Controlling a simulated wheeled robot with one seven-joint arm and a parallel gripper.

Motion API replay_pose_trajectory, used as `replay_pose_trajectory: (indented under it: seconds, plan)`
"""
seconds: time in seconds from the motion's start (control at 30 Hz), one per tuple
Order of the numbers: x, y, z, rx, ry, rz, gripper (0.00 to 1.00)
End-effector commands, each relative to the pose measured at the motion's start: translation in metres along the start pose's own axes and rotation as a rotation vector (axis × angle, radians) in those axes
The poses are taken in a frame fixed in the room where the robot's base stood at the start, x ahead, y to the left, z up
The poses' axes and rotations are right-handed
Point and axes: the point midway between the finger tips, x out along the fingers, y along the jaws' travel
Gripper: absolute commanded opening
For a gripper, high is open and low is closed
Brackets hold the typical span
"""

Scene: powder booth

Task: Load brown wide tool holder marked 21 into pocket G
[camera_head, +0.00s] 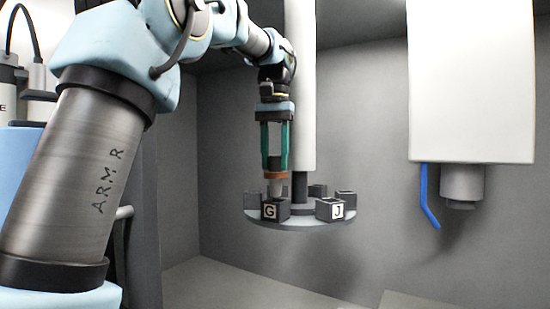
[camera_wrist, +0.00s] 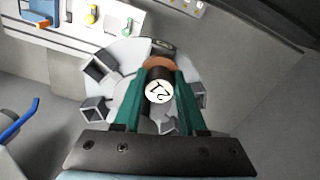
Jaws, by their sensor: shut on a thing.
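My gripper (camera_head: 275,160) points down with its green fingers shut on the brown wide tool holder (camera_head: 275,174). The holder has a brown flange, a dark upper part and a grey tapered lower end. In the wrist view my gripper (camera_wrist: 160,85) grips the holder (camera_wrist: 159,65), whose white top disc reads 21. Pocket G (camera_head: 270,211) is a dark box with a white G label at the front of the round carousel plate (camera_head: 305,222). The holder hangs upright over pocket G, its lower tip at about the rim; I cannot tell whether it is inside.
Pocket J (camera_head: 336,210) stands to the right on the plate, with more pockets behind. A white column (camera_head: 300,90) rises close beside my gripper. A white spindle housing (camera_head: 472,80) with a blue lever (camera_head: 428,197) hangs at the right.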

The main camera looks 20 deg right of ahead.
Motion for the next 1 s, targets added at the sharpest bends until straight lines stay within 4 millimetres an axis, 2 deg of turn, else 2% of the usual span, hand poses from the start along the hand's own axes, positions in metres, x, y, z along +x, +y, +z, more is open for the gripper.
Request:
replay_pose_trajectory:
  seconds: [0.8,1.0]
  plan:
    - [0.027,0.000,0.000,0.000,0.001,0.000,0.00]
    - [0.028,0.000,0.000,0.000,0.001,0.000,0.00]
